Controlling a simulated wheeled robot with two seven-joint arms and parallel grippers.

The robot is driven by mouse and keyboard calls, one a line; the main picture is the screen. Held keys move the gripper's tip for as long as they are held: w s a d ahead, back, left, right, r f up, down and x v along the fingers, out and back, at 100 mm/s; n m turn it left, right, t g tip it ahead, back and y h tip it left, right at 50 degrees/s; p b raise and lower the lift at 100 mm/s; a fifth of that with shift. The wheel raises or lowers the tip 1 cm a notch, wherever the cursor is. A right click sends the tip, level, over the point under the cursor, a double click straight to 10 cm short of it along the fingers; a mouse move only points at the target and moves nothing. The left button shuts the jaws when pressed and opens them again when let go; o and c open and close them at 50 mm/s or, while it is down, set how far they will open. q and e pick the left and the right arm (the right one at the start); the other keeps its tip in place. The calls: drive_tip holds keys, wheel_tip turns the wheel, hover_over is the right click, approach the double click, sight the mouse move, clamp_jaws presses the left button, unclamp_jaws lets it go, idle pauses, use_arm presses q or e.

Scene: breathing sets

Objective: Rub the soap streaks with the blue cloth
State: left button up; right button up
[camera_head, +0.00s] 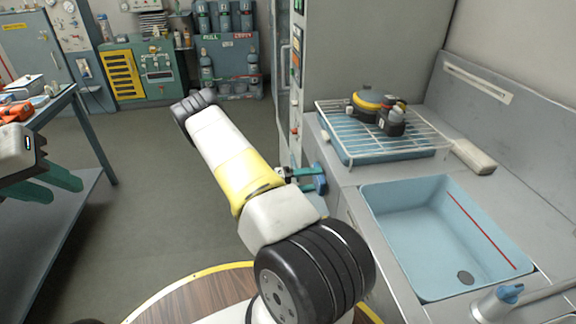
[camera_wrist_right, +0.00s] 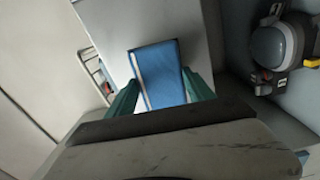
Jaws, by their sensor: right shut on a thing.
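My right gripper (camera_head: 305,180) is shut on the blue cloth (camera_head: 320,179), beside the front of the counter and below the level of the rack. In the right wrist view, the cloth (camera_wrist_right: 160,72) is a flat blue piece with a pale stripe along one edge, held between the green fingers of my right gripper (camera_wrist_right: 160,94). My left gripper (camera_head: 58,186) is at the left edge of the head view, its two green fingers apart and empty. I cannot make out any soap streaks in either view.
A light-blue sink basin (camera_head: 415,205) with a red line is set in the counter at the right. A wire rack (camera_head: 345,118) holds a yellow and black breathing device (camera_head: 378,108). A pale block (camera_head: 474,157) lies beside it. A workbench (camera_head: 60,100) stands left; the floor between is clear.

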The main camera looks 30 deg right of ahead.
sight(318, 187)
drive_tip(key=shift+s+d, duration=0.15)
drive_tip(key=shift+d, duration=0.2)
drive_tip(key=shift+s+a, duration=0.35)
drive_tip(key=shift+s, duration=0.55)
drive_tip(key=shift+s+a, duration=0.35)
drive_tip(key=shift+s, duration=0.65)
drive_tip(key=shift+d, duration=0.15)
drive_tip(key=shift+w+d+r, duration=0.1)
drive_tip(key=shift+w+d, duration=0.15)
drive_tip(key=shift+w, duration=0.35)
drive_tip(key=shift+w+d+f, duration=0.1)
drive_tip(key=shift+w+d, duration=0.2)
drive_tip(key=shift+w, duration=0.35)
drive_tip(key=shift+w+d+r, duration=0.1)
drive_tip(key=shift+w+d, duration=0.15)
drive_tip(key=shift+w, duration=0.35)
drive_tip(key=v, duration=0.6)
